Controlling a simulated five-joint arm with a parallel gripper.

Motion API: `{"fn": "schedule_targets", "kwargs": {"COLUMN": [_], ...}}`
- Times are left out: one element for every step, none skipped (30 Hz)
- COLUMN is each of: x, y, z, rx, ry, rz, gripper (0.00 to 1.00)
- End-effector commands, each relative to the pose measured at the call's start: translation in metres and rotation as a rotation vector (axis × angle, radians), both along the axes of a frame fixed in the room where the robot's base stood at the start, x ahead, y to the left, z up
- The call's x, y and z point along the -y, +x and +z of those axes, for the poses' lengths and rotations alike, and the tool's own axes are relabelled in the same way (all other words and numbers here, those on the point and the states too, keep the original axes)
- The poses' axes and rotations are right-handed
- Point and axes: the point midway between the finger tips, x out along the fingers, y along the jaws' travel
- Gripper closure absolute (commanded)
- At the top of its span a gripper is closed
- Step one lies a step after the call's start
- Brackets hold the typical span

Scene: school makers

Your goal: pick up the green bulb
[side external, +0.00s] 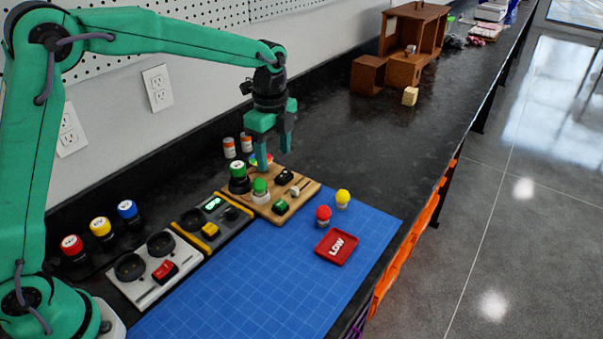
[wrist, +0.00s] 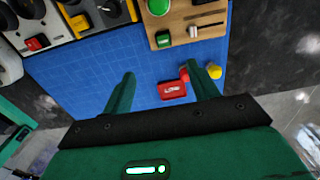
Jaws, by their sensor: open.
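The green bulb (side external: 260,185) stands upright in a white socket on the wooden board (side external: 308,194). In the wrist view the green bulb (wrist: 158,7) is a round green dome cut by the top edge, beyond my fingertips. My gripper (side external: 275,158) is open and empty, pointing down above the far part of the board. In the side view its fingertips appear behind and above the bulb, not around it. In the wrist view my gripper (wrist: 160,73) has its two fingers apart, with blue mat and a red tray seen between them.
A dark jar with a green top (side external: 238,178) stands close beside the bulb. The board also bears a green rocker switch (side external: 280,207) and a slider (side external: 300,187). A red bulb (side external: 323,216), yellow bulb (side external: 342,199) and red tray (side external: 337,246) sit on the blue mat (side external: 270,285), which has free room.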

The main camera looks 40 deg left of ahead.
Motion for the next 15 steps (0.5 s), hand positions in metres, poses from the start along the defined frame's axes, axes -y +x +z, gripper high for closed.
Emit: {"fn": "schedule_targets", "kwargs": {"x": [0.0, 0.0, -0.001, -0.001, -0.002, -0.003, -0.005, -0.006, -0.008, -0.01, -0.012, -0.015, -0.017, -0.02, -0.024], "y": [0.0, 0.0, 0.0, 0.0, 0.001, 0.001, 0.001, 0.001, 0.002, 0.002, 0.003, 0.004, 0.004, 0.005, 0.005], "z": [0.0, 0.0, -0.001, -0.001, -0.002, -0.003, -0.004, -0.005, -0.006, -0.008, -0.009, -0.012, -0.013, -0.016, -0.018], "rx": [0.0, 0.0, 0.0, -0.001, -0.001, -0.001, -0.002, -0.002, -0.003, -0.003, -0.003, -0.003, -0.003, -0.004, -0.006], "ry": [0.0, 0.0, 0.0, 0.0, 0.0, 0.0, -0.001, 0.0, 0.0, 0.0, -0.001, -0.001, -0.001, -0.002, -0.001], "rz": [0.002, 0.005, 0.012, 0.02, 0.03, 0.049, 0.067, 0.089, 0.122, 0.151, 0.184, 0.232, 0.272, 0.315, 0.375], "gripper": [0.41, 0.41, 0.41, 0.41, 0.41, 0.41, 0.41, 0.41, 0.41, 0.41, 0.41, 0.41, 0.41, 0.41, 0.41]}}
